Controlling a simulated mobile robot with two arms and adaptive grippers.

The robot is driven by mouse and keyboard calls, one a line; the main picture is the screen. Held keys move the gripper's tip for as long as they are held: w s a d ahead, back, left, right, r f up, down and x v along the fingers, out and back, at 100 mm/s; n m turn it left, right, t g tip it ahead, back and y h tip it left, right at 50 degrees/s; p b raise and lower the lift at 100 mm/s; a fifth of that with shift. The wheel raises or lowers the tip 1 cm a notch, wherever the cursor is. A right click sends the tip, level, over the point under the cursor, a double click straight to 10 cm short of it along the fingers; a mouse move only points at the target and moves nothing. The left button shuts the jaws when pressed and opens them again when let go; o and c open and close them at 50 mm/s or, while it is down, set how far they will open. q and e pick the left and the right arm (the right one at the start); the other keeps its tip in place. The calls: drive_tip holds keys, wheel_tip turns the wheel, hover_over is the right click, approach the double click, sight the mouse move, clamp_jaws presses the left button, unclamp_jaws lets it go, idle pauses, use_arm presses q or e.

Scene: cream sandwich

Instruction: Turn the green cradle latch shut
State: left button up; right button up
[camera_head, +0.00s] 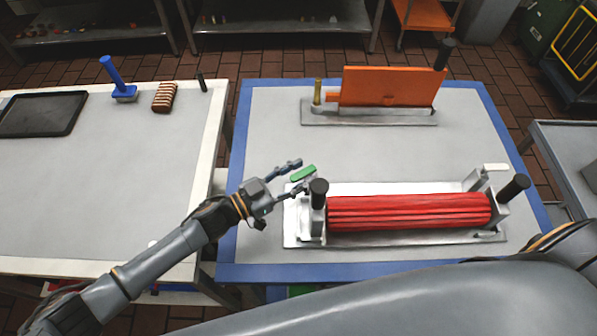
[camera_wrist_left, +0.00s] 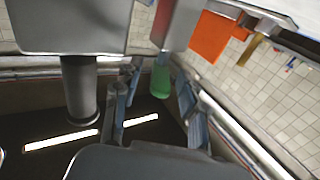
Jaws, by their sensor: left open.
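The green cradle latch (camera_head: 303,173) sits at the left end of the metal cradle (camera_head: 290,236), beside a black knob (camera_head: 319,187). A red ribbed roller (camera_head: 410,211) lies in the cradle. My left gripper (camera_head: 298,177) is open, with its fingertips on the far and near sides of the latch. In the left wrist view, the green latch (camera_wrist_left: 160,82) shows between the two open fingers (camera_wrist_left: 160,90); contact is not clear. A white latch (camera_head: 495,168) stands at the cradle's right end. My right gripper is out of the picture.
An orange plate (camera_head: 389,87) stands in a metal holder at the back of the blue-edged table (camera_head: 232,150). The left table holds a black tray (camera_head: 40,114), a blue-handled tool (camera_head: 118,80) and a striped brown block (camera_head: 164,97). Table surface left of the orange plate's holder is clear.

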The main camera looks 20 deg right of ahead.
use_arm(q)
clamp_jaws()
drive_tip(key=shift+s+d+t, duration=0.1)
drive_tip(key=shift+t, duration=0.2)
drive_tip(key=shift+s+d+n+t+y+p, duration=0.1)
drive_tip(key=shift+s+n+t+y+p, duration=0.1)
drive_tip(key=shift+n+t+y+p, duration=0.4)
drive_tip(key=shift+s+d+n+t+y+p, duration=0.1)
drive_tip(key=shift+s+n+t+y, duration=0.1)
drive_tip(key=shift+n+t, duration=0.7)
drive_tip(key=shift+s+d+n+t+y+b, duration=0.15)
drive_tip(key=shift+n+t+y, duration=0.5)
drive_tip(key=shift+t, duration=0.35)
drive_tip(key=shift+s+d+n+t+y+b, duration=0.15)
drive_tip(key=shift+n+t+y, duration=0.5)
drive_tip(key=shift+t, duration=0.35)
drive_tip(key=shift+a+t, duration=0.1)
drive_tip(key=shift+t, duration=0.2)
unclamp_jaws()
